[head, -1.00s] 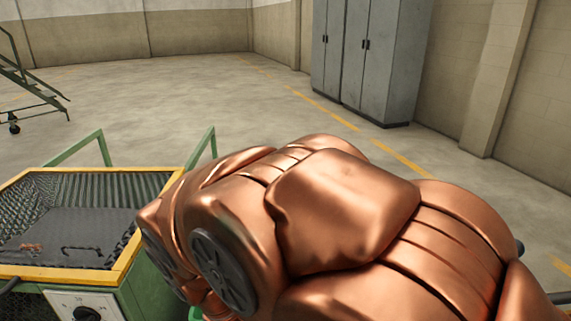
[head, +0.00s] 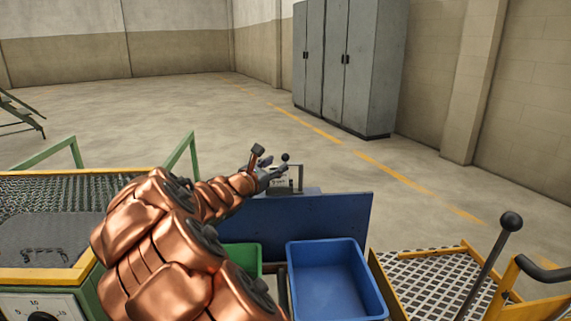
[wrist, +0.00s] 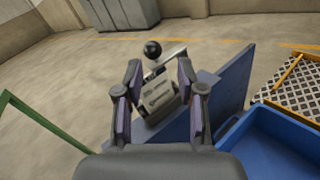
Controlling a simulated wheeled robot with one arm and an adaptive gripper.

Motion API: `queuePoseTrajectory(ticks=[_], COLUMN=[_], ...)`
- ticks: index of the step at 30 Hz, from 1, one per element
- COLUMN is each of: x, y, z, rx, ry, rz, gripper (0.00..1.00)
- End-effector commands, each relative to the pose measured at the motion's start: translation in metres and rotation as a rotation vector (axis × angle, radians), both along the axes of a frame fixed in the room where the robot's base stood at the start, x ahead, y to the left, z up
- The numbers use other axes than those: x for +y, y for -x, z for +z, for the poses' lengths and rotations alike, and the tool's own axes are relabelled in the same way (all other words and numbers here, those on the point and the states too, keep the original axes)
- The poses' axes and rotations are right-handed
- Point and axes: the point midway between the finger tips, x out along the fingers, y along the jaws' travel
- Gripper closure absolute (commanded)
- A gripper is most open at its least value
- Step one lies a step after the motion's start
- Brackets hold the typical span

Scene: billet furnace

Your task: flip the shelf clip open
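The shelf clip looks like a small grey metal block (wrist: 158,98) with a light lever bar (wrist: 168,56) and a black ball knob (wrist: 152,49). It sits on top of the upright blue panel (wrist: 222,95). In the head view the block (head: 284,186) is partly hidden by my gripper, and its knob (head: 285,157) stands above it. My gripper (wrist: 159,74) is open and empty. Its two fingers stand left and right of the block in the wrist view; I cannot tell whether they touch it. My gripper (head: 272,174) reaches the clip from the left in the head view.
A blue bin (head: 337,278) and a green bin (head: 242,256) stand in front of the panel. A yellow-framed perforated tray (head: 430,290) with a black-knobbed lever (head: 495,252) is at right. A yellow-rimmed mesh basket (head: 55,275) is at left. Grey cabinets (head: 350,70) stand far behind.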

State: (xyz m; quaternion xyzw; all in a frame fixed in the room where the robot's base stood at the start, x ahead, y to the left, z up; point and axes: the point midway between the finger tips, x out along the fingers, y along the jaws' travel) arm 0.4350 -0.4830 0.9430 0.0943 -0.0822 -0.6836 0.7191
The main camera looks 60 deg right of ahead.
Motion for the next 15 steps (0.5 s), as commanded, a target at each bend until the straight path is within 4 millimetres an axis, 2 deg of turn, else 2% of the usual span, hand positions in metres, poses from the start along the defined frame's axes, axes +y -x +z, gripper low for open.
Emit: queuePoseTrajectory(ticks=[3,8,15], x=[-0.007,-0.019,-0.053], y=[-0.009,-0.012,-0.014], z=[-0.006,-0.006,-0.007], rx=[0.051,0.060,0.059], ry=[0.012,0.014,0.012], rz=[0.025,0.030,0.029], gripper=[0.61,0.61,0.61])
